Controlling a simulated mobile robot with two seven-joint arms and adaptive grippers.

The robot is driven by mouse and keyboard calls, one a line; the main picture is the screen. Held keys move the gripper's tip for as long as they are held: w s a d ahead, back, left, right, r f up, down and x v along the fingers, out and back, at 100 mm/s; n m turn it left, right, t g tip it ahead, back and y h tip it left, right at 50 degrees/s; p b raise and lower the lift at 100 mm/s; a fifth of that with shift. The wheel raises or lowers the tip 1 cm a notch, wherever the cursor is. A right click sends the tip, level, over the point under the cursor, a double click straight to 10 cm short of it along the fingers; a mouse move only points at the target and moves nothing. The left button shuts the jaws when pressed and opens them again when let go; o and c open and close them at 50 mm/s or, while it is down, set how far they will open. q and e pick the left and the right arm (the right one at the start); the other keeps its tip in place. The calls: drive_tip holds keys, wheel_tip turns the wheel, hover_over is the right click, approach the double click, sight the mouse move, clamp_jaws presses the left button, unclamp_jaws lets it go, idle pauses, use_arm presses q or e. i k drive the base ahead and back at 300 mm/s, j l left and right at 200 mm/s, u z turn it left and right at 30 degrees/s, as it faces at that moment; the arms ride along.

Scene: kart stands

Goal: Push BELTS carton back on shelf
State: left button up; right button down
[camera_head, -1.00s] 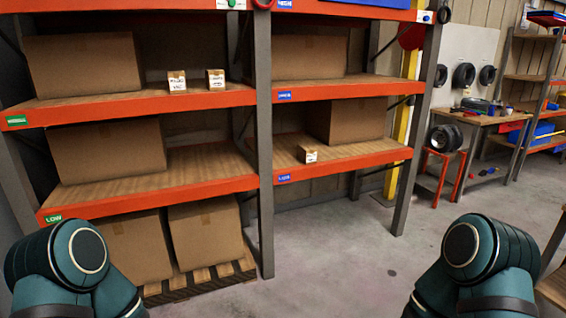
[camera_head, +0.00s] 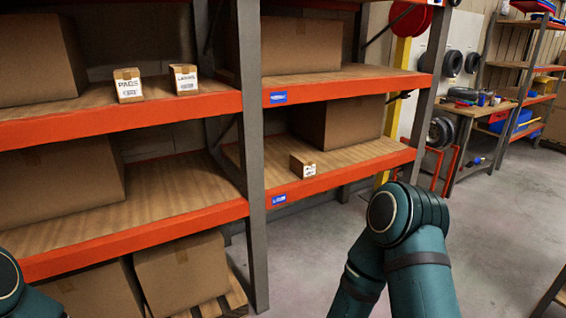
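A small brown carton (camera_head: 302,165) with a white label stands upright near the front edge of the lower right shelf (camera_head: 372,160). Its label is too small to read, so I cannot confirm that it says BELTS. Two more small labelled cartons stand on the upper left shelf: one reads roughly PADS (camera_head: 128,86), and the other (camera_head: 184,79) is hard to read. Parts of both my arms show at the bottom, but neither gripper is in view.
A large carton (camera_head: 345,124) stands behind the small one, to its right. A grey upright post (camera_head: 251,180) divides the shelf bays. Open grey floor (camera_head: 490,240) lies to the right. A workbench (camera_head: 475,110) stands further back.

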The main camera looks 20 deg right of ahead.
sight(302, 165)
drive_tip(key=i+l+u, duration=0.1)
drive_tip(key=i+l, duration=0.2)
drive_tip(key=i, duration=0.2)
drive_tip(key=i+l+u, duration=0.15)
drive_tip(key=i+l, duration=0.55)
drive_tip(key=l, duration=0.15)
drive_tip(key=i+l+u, duration=0.1)
drive_tip(key=i+l, duration=0.25)
drive_tip(key=l, duration=0.1)
